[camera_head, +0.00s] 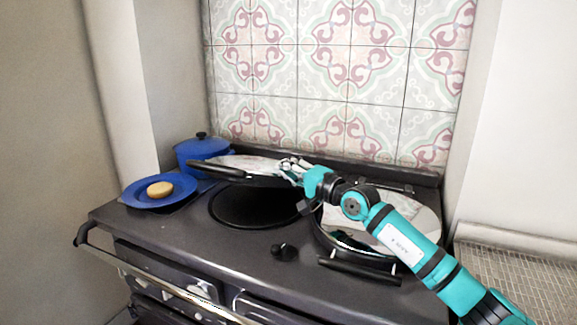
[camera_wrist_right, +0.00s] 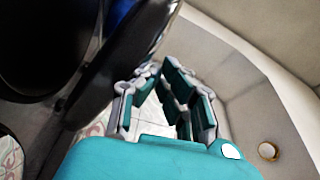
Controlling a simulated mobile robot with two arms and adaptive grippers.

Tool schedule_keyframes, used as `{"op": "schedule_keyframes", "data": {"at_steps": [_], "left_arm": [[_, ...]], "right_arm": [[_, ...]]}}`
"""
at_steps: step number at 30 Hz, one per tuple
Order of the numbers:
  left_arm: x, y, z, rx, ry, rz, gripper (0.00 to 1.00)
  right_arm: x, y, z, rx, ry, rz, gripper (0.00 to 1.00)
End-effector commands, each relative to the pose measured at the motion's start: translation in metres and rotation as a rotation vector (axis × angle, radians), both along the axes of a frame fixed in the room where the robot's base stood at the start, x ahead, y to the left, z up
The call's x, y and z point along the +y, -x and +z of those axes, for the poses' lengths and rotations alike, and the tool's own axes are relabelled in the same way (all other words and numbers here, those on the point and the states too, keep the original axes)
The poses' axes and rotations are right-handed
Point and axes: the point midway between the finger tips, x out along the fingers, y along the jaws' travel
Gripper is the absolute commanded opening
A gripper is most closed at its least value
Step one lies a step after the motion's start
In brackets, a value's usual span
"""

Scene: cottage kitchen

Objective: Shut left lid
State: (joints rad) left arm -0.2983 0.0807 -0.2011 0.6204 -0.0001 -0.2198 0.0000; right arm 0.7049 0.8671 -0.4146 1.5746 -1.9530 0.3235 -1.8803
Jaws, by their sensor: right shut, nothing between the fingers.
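The left lid (camera_head: 245,163) is a round lid with a shiny face, a dark rim and a black bar handle (camera_head: 212,170) toward the left. It stands raised at a low tilt above the dark left hotplate (camera_head: 255,206), which is uncovered. My right gripper (camera_head: 290,170) is shut and empty at the lid's right edge; whether it touches the lid is hard to tell. In the right wrist view the gripper fingers (camera_wrist_right: 165,98) are close beside a dark curved rim. My left gripper is not in view.
The right lid (camera_head: 418,216) lies down on the range, partly behind my right arm. A blue pot (camera_head: 200,150) and a blue plate (camera_head: 133,191) with a yellow round item (camera_head: 160,189) stand at the left. A black knob (camera_head: 284,252) stands near the front. The tiled wall (camera_head: 330,75) is behind.

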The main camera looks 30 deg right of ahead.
Motion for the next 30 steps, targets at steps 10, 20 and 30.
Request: {"op": "schedule_keyframes", "data": {"at_steps": [10, 20, 30], "left_arm": [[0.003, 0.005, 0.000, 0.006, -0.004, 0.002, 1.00], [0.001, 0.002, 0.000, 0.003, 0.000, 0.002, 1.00], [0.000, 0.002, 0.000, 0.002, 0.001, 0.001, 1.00]], "right_arm": [[-0.002, 0.004, -0.001, 0.002, 0.002, 0.000, 0.00], [-0.022, 0.060, -0.006, 0.004, 0.007, -0.001, 0.00], [-0.038, 0.105, -0.007, 0.002, 0.002, -0.001, 0.00]]}}
